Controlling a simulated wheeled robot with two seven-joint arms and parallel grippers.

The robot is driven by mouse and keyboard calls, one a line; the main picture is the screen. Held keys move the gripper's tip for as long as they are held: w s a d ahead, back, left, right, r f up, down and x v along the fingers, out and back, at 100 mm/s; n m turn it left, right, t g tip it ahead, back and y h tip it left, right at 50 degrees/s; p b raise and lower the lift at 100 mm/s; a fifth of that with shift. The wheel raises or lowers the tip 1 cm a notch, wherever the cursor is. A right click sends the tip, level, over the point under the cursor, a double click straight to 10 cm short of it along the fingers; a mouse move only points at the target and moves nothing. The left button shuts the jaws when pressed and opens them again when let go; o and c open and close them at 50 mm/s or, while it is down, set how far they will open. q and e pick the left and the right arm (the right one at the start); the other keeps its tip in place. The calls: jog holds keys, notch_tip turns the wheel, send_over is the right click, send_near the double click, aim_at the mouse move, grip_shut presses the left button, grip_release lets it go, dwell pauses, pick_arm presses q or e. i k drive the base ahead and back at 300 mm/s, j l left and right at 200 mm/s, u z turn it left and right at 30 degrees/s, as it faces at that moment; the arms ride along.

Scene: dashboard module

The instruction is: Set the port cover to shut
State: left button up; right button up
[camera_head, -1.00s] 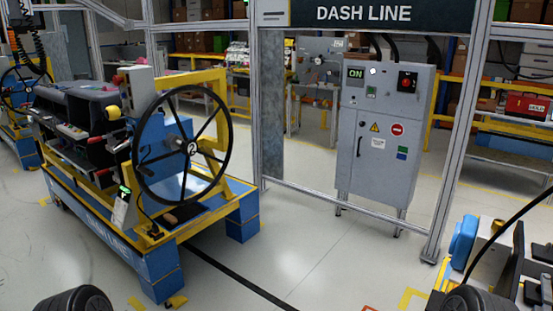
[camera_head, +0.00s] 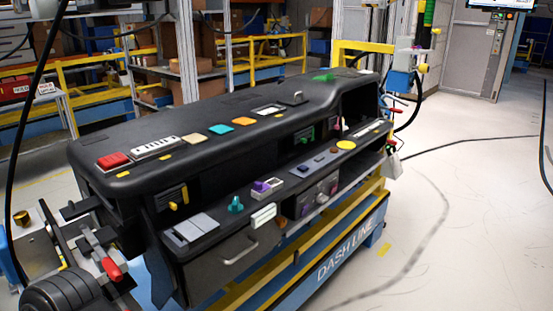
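The black dashboard module (camera_head: 235,150) rests on a blue and yellow cart marked DASH LINE (camera_head: 345,255). I cannot tell for certain which part is the port cover. A flat grey panel (camera_head: 191,230) lies on the lower ledge at its left end. A small white block (camera_head: 263,215) sits at the ledge's front edge, beside a purple and white part (camera_head: 267,188). A white-framed piece (camera_head: 268,109) and a small raised grey part (camera_head: 292,98) are on the top surface. Neither of my grippers is in view.
A drawer with a grey handle (camera_head: 240,250) is below the ledge. A red-handled clamp (camera_head: 110,268) stands at the module's left end, by a black cable. Colored tiles and a red button (camera_head: 113,161) line the top.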

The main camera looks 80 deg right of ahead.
aim_at(260, 188)
jog(key=z, duration=2.7)
